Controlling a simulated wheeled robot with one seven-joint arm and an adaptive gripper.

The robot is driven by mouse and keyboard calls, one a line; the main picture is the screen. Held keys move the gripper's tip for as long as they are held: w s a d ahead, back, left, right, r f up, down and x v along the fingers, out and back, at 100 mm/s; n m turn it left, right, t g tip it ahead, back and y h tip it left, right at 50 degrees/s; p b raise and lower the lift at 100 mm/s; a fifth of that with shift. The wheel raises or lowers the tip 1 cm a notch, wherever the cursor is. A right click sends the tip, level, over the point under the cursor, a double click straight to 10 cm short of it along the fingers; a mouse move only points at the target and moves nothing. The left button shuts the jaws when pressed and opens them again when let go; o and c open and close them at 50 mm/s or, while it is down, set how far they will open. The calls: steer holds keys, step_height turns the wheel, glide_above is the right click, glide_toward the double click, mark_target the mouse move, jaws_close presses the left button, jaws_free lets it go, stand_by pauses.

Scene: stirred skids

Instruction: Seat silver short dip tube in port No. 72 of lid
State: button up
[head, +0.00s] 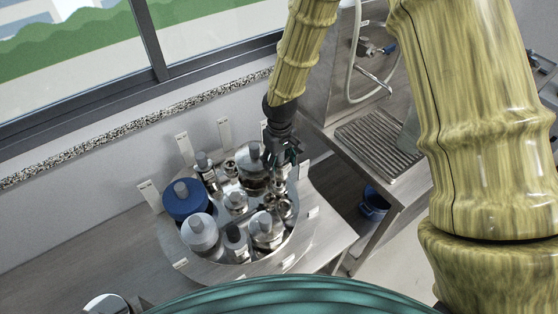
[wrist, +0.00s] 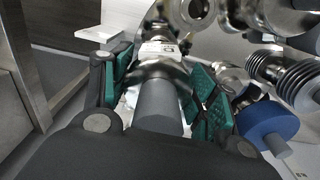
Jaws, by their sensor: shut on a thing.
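My gripper (head: 287,158) is over the right back part of the round steel lid (head: 207,257) in the head view. In the wrist view its green-padded fingers (wrist: 160,92) are shut on a part with a grey cylindrical top (wrist: 158,112) and a shiny silver collar. I take this to be the silver short dip tube. Its lower end is hidden, so I cannot tell whether it sits in a port or above one. White tags stand around the lid, but I cannot read No. 72 on any of them.
A blue-capped fitting (head: 185,199), a large grey-topped fitting (head: 199,233) and several other steel fittings crowd the lid. The blue cap (wrist: 266,124) is right of my fingers in the wrist view. A steel sink bench (head: 385,145) stands to the right, a window wall behind.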

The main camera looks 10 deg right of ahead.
steer(key=shift+f+b, duration=0.65)
steer(key=shift+f, duration=1.1)
steer(key=shift+f+b, duration=0.8)
steer(key=shift+f, duration=0.7)
steer(key=o, duration=1.2)
step_height(320, 180, up, 12)
steer(key=shift+r, duration=0.1)
stand_by(0.4)
